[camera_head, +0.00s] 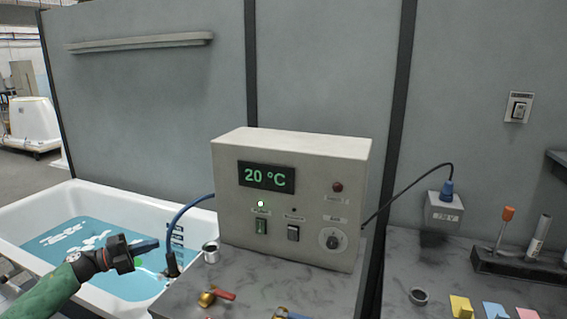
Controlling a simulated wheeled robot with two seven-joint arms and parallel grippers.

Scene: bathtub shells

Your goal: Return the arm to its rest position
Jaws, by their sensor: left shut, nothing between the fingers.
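My left gripper (146,247) is in the camera_head view at the lower left, on a black wrist with a green sleeve. It is shut and holds nothing. It is over the right part of the white bathtub (22,212), which holds blue water (75,245) with white patches. The gripper points right, toward the tub's edge and the blue cable. My right gripper is not in view.
A control box (300,205) reading 20 °C, with a lit green lamp, stands on the grey counter (265,285). A metal cup (211,252) and red-handled valve (215,296) are near it. A tool holder (515,268) stands at right. A partition wall (150,100) stands behind.

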